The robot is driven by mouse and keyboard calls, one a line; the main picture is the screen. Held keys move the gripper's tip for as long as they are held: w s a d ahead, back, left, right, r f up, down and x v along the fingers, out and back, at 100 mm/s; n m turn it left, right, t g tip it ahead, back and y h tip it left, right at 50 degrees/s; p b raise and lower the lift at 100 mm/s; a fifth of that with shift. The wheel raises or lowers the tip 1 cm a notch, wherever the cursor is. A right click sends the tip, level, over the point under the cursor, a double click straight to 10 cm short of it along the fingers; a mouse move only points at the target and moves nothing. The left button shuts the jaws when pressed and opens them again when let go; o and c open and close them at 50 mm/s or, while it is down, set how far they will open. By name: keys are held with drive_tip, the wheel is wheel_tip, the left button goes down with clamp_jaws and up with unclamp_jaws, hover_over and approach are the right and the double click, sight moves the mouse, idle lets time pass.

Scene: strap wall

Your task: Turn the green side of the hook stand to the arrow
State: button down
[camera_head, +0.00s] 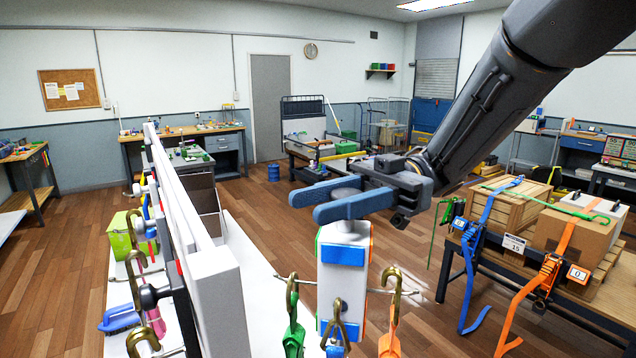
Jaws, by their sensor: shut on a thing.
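The hook stand (343,278) is a white post at the bottom centre with a round knob (345,195) on top. A blue-marked face points toward the camera. A thin green edge (317,255) shows at its left and an orange edge (371,250) at its right. Brass hooks on it carry a green strap end (294,338), a blue one in front and an orange one (389,342) at right. My gripper (305,206) comes from the upper right, its blue fingers shut around the knob. I cannot see the arrow.
A white panel (220,300) with hooks and tools stands close at the left of the stand. A table at right holds strapped boxes (578,232), with blue and orange straps hanging down. Wooden floor (270,210) lies open behind. Benches line the back wall.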

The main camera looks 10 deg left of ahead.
idle(0.5)
drive_tip(key=c, duration=1.2)
unclamp_jaws()
drive_tip(key=shift+f+b, duration=0.2)
drive_tip(key=shift+b, duration=0.65)
